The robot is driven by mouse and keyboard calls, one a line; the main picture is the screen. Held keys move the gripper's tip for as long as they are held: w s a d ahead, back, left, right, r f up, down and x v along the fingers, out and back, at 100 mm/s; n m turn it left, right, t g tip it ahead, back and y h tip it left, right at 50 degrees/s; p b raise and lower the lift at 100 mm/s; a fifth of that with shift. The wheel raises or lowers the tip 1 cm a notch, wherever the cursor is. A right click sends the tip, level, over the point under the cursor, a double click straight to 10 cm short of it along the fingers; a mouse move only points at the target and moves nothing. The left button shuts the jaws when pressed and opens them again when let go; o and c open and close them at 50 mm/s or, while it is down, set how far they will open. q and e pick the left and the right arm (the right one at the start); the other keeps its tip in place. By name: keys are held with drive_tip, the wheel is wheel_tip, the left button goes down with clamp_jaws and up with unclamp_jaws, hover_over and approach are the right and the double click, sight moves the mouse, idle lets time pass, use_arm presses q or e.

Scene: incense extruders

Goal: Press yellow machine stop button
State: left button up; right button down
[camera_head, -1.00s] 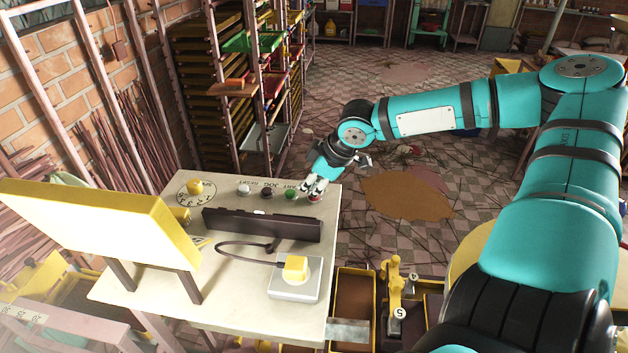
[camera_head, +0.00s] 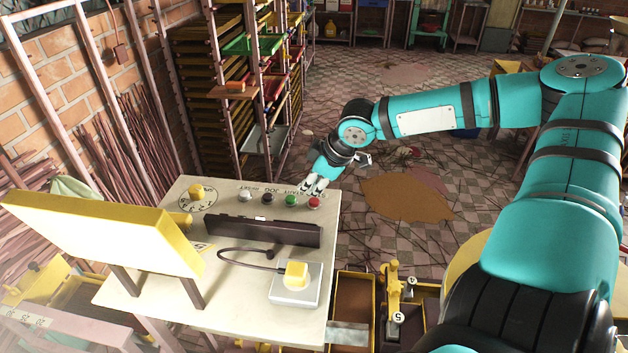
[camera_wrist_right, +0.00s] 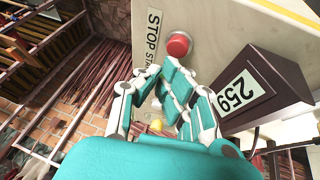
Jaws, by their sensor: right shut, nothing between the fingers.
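The red stop button (camera_head: 314,202) sits at the right end of a row of buttons on the pale control panel (camera_head: 235,300). In the right wrist view, the red button (camera_wrist_right: 179,43) stands beside a label reading STOP (camera_wrist_right: 153,30). My right gripper (camera_head: 312,186) is shut and empty, just behind the red button in the head view. Its fingertips (camera_wrist_right: 165,76) are close to the button in the wrist view, with a small gap showing. My left gripper is in neither view.
Green (camera_head: 290,199), black (camera_head: 267,197) and white (camera_head: 245,195) buttons continue the row leftward. A yellow dial knob (camera_head: 196,191) is at the far left. A dark block (camera_head: 262,231) and a yellow-edged screen (camera_head: 105,230) stand nearer. Tiled floor lies behind.

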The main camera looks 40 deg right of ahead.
sight(311, 199)
drive_tip(key=shift+r+p, duration=2.15)
drive_tip(key=shift+r, duration=0.4)
drive_tip(key=shift+f, duration=0.1)
